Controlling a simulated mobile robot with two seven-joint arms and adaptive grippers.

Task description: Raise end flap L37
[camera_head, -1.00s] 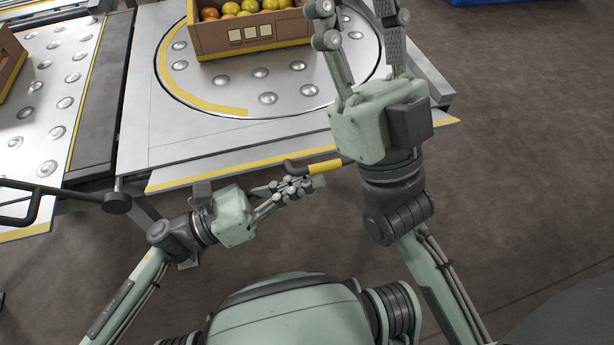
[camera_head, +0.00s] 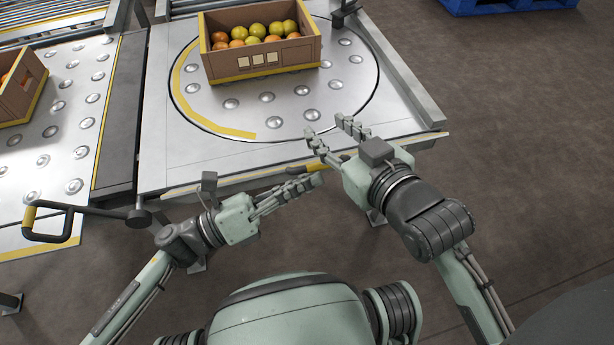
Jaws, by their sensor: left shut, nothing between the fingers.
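A flat metal flap edged with a yellow stripe (camera_head: 238,180) runs along the front of the turntable deck. No label L37 is legible, so I cannot tell for sure that it is the named flap. A bent handle with a yellow grip (camera_head: 312,166) shows at its front, mostly hidden behind my grippers. My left gripper (camera_head: 317,180) is shut and empty, just in front of the flap edge and beside the handle. My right gripper (camera_head: 325,126) is open, its two fingers apart and pointing up-left over the flap edge; nothing shows between them.
Another crate (camera_head: 20,88) sits on the ball deck at left. A black lever with a yellow grip (camera_head: 30,215) juts out at lower left.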

